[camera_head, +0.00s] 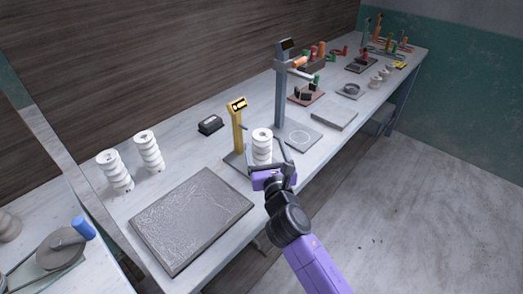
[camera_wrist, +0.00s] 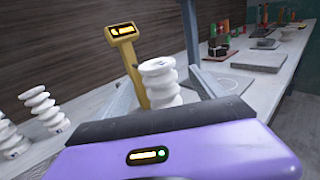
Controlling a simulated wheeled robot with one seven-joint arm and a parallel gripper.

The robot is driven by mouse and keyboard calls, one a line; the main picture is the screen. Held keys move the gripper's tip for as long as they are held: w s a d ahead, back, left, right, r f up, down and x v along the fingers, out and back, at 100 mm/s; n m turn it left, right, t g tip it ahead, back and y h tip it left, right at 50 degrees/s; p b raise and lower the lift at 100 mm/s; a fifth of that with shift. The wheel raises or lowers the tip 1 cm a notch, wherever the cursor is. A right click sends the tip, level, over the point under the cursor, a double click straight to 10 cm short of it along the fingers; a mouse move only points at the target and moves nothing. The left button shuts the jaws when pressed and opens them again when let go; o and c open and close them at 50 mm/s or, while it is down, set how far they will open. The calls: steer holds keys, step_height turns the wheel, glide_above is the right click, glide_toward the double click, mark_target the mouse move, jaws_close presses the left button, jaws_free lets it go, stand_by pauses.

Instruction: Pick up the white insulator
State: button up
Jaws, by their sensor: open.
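A white ribbed insulator (camera_head: 262,146) stands upright at the foot of a yellow post with a small display (camera_head: 238,125). In the wrist view the insulator (camera_wrist: 160,82) stands just beyond my purple gripper body, its lower part hidden. My gripper (camera_head: 265,157) is open, with grey fingers reaching towards either side of this insulator. I cannot tell whether they touch it. Two more white insulators stand upright at the left of the bench, one nearer (camera_head: 114,171) and one farther (camera_head: 149,151). Both also show at the left of the wrist view.
A dark grey textured slab (camera_head: 190,218) lies at the bench's front left. A small black box (camera_head: 210,125) lies behind. A tall grey post (camera_head: 281,90) on a plate stands right of the insulator. A grey block (camera_head: 334,116) and several small items fill the far bench.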

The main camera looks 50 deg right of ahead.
mark_target(262, 138)
steer(key=x, duration=0.4)
steer(key=shift+w, duration=0.3)
jaws_close()
steer(key=shift+r, duration=0.15)
